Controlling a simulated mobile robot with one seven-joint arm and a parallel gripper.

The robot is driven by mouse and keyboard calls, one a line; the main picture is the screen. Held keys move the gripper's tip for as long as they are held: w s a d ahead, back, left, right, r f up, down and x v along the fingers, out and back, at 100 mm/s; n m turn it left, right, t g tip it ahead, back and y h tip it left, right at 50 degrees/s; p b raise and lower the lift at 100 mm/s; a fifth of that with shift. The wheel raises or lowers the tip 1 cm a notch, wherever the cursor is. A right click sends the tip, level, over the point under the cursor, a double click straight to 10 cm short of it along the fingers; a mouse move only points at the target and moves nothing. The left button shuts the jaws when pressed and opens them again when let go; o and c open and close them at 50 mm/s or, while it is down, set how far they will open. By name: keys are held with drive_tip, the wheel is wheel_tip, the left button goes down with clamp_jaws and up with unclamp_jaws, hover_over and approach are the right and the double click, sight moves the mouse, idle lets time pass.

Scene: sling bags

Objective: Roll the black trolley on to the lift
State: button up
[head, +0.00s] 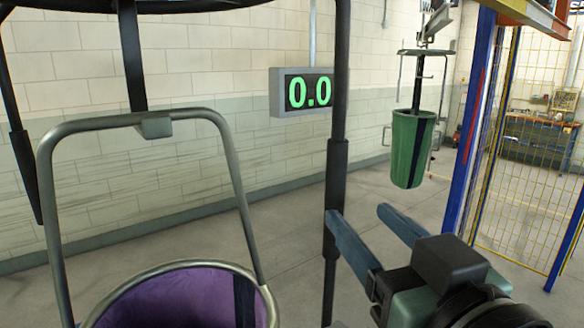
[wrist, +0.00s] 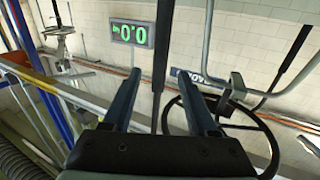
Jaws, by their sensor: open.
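A black frame fills the near left of the head view, with a curved top bar (head: 190,5) and a thick upright post (head: 337,110). A purple bag (head: 175,300) hangs below it from a grey hoop handle (head: 230,185). My gripper (head: 360,212) is open, its left finger overlapping the post in the picture; contact cannot be told. In the wrist view a dark rod (wrist: 163,45) shows between and beyond the open fingers of my gripper (wrist: 160,78). I cannot tell which part is the black trolley. The lift is not clearly identifiable.
A green bag (head: 408,150) hangs from an overhead rail at the right. Blue posts (head: 470,125) and yellow mesh (head: 535,150) stand beyond it. A wall display (head: 305,92) reads 0.0. A dark wheel-like ring (wrist: 272,135) is right of my gripper. Floor (head: 280,230) by the wall is clear.

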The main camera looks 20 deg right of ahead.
sight(339, 193)
drive_tip(key=w+p, duration=0.3)
drive_tip(key=w, duration=0.7)
drive_tip(key=shift+d+p, duration=0.15)
drive_tip(key=shift+p, duration=0.15)
drive_tip(key=shift+w, duration=0.85)
clamp_jaws()
